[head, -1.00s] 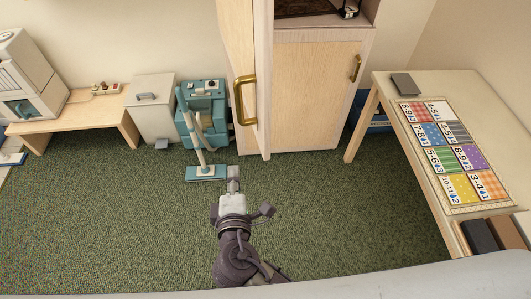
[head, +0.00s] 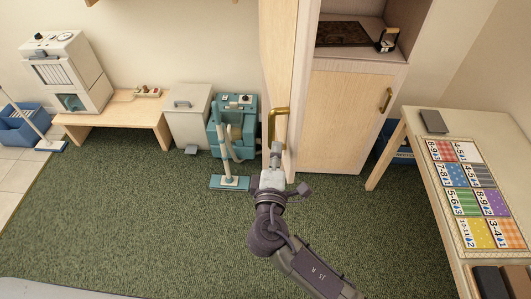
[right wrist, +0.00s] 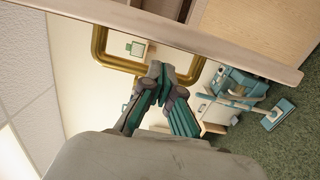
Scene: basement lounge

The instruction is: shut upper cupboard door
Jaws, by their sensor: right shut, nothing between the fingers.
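The upper cupboard door (head: 278,50) stands open at the left of the cupboard, seen almost edge-on in the head view. Its brass handle (head: 273,128) is on the left face; in the right wrist view the handle (right wrist: 98,45) looms large beside the door's edge (right wrist: 205,45). My right gripper (head: 276,148) is shut and empty, just below the handle in the head view. In the right wrist view its fingertips (right wrist: 160,70) overlap the handle's lower bar; whether they touch it I cannot tell. My left gripper is not in view.
The lower cupboard door (head: 345,120) is shut. A dark mat (head: 342,34) lies on the open shelf. A teal floor cleaner (head: 232,130) and grey bin (head: 188,115) stand left; a table (head: 415,150) stands right. Green carpet (head: 150,220) is clear in front.

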